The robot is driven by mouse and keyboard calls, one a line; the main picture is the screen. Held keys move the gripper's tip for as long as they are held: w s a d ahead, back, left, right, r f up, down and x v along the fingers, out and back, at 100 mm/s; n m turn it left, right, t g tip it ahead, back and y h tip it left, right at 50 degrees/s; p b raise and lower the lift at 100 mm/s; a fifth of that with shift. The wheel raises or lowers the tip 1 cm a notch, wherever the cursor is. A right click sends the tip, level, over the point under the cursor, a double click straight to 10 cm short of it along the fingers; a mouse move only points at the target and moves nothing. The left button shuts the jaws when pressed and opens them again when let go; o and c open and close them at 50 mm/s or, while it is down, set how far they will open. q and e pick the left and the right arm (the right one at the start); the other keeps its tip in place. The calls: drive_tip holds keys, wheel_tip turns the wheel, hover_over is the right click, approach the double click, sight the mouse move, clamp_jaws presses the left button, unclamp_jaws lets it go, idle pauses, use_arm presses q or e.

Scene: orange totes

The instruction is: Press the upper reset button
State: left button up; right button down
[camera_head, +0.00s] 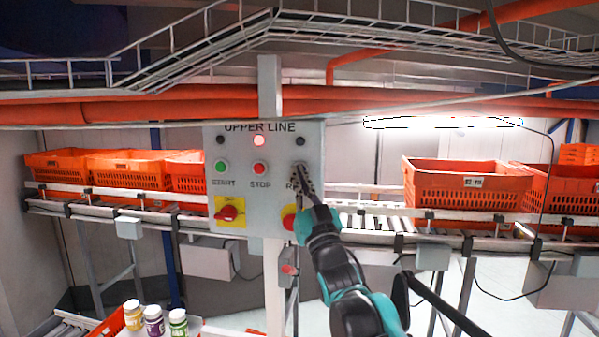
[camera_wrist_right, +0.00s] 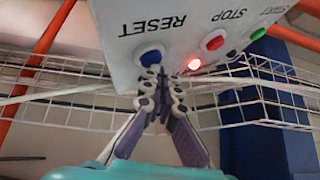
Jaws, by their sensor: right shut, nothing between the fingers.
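The grey control panel (camera_head: 235,185) labelled "UPPER LINE" stands in the middle of the head view. The blue reset button (camera_wrist_right: 150,57) shows in the right wrist view beside the upside-down word "RESET"; in the head view my gripper hides it. My right gripper (camera_head: 302,174) is shut and empty, reaching up to the panel's right side. In the wrist view its fingertips (camera_wrist_right: 153,72) overlap the edge of the reset button; I cannot tell whether they touch it. My left gripper is not in view.
A green START button (camera_head: 222,166) and a red STOP button (camera_head: 260,167) sit left of my gripper. A red lamp (camera_head: 259,140) is lit above STOP. Red switches on yellow plates (camera_head: 230,212) are below. Orange totes (camera_head: 468,187) stand on the conveyor on both sides.

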drive_tip(key=shift+w+d, duration=0.1)
drive_tip(key=shift+w, duration=0.3)
idle(0.8)
drive_tip(key=shift+s+a, duration=0.2)
drive_tip(key=shift+s, duration=0.65)
drive_tip(key=shift+s+a, duration=0.25)
drive_tip(key=shift+s, duration=0.95)
drive_tip(key=shift+s+a, duration=0.25)
drive_tip(key=shift+s, duration=0.95)
